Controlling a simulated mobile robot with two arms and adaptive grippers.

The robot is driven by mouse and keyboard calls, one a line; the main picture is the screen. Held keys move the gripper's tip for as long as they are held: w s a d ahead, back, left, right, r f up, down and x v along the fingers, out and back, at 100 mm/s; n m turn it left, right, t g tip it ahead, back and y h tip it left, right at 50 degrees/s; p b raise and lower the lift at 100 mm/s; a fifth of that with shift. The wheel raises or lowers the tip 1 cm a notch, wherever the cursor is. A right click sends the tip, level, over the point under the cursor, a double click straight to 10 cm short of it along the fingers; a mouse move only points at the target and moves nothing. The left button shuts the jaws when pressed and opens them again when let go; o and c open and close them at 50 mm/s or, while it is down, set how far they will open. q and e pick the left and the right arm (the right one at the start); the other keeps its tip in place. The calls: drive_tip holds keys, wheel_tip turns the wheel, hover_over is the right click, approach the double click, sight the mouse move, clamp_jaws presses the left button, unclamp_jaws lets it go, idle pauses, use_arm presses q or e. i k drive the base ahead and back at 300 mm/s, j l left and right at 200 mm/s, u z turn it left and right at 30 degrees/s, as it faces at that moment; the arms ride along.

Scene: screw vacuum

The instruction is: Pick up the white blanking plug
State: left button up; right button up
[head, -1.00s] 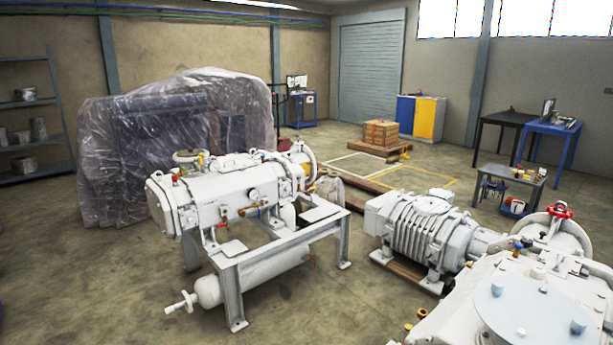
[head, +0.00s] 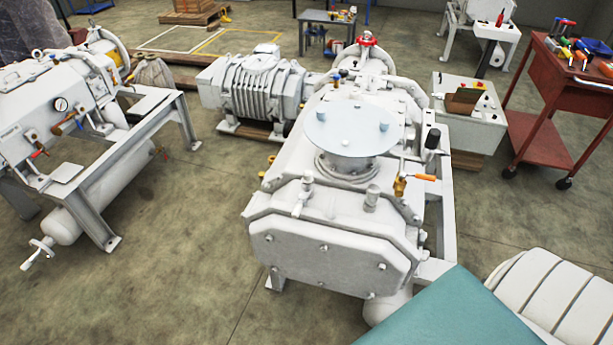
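I cannot pick out the white blanking plug for certain in the head view. A large pale machine (head: 330,225) stands in the middle. On its top is a round light blue-grey cover plate (head: 350,130) with small knobs, and I cannot tell whether any of these parts is the plug. Small upright fittings stand on the machine's front top edge, one on the left (head: 302,195) and one on the right (head: 371,198). A valve with an orange handle (head: 425,177) sits at its right side. Neither of my grippers shows in the view.
A second white machine on a frame (head: 75,110) stands at left. A ribbed unit (head: 255,90) is behind the middle machine. A red tool cart (head: 560,95) stands at right. A teal surface (head: 455,310) and a white padded shape (head: 550,300) fill the lower right. Floor at lower left is clear.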

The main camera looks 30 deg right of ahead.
sight(308, 179)
drive_tip(key=j+z, duration=0.2)
drive_tip(key=z, duration=0.45)
